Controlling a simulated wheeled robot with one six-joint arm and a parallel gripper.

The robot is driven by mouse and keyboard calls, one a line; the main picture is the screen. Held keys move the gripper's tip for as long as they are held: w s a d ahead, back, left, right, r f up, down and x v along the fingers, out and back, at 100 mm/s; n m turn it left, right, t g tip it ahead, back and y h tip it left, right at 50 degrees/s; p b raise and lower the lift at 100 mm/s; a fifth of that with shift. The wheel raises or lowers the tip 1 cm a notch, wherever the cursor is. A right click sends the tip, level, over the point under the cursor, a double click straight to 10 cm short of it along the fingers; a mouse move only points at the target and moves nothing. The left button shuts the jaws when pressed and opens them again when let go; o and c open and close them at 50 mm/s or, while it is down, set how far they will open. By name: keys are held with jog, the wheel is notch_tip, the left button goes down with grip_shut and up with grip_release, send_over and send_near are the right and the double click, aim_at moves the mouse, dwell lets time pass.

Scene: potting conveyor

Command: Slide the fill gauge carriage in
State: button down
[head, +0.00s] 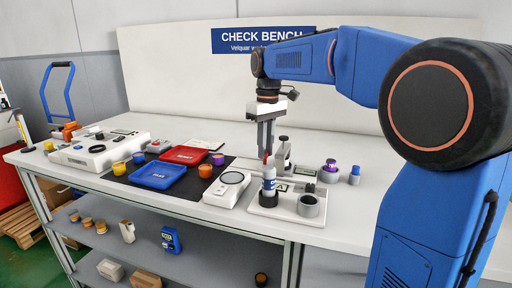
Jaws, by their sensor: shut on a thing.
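The fill gauge (283,156) is a pale upright with a dark knob on top, standing at the back of a white base plate (262,208). My gripper (266,154) points straight down just left of the upright. Its jaws are shut on a part of the gauge carriage, mostly hidden by the fingers. A small red piece shows at the fingertips. The exact contact between fingers and carriage is too small to tell.
A grey cup (308,205) stands at the plate's right. A white scale (227,190) is close on the left, with blue (158,175) and red (184,155) trays beyond. A purple-topped item (330,166) and blue-topped item (354,174) stand right. The bench front edge is near.

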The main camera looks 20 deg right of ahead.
aim_at(268, 163)
jog(key=shift+s+d, duration=0.1)
jog(key=shift+d, duration=0.05)
jog(key=c, duration=1.7)
grip_release()
jog(key=shift+d, duration=0.1)
jog(key=r, duration=1.7)
jog(key=shift+d+r, duration=0.2)
jog(key=shift+d, duration=0.05)
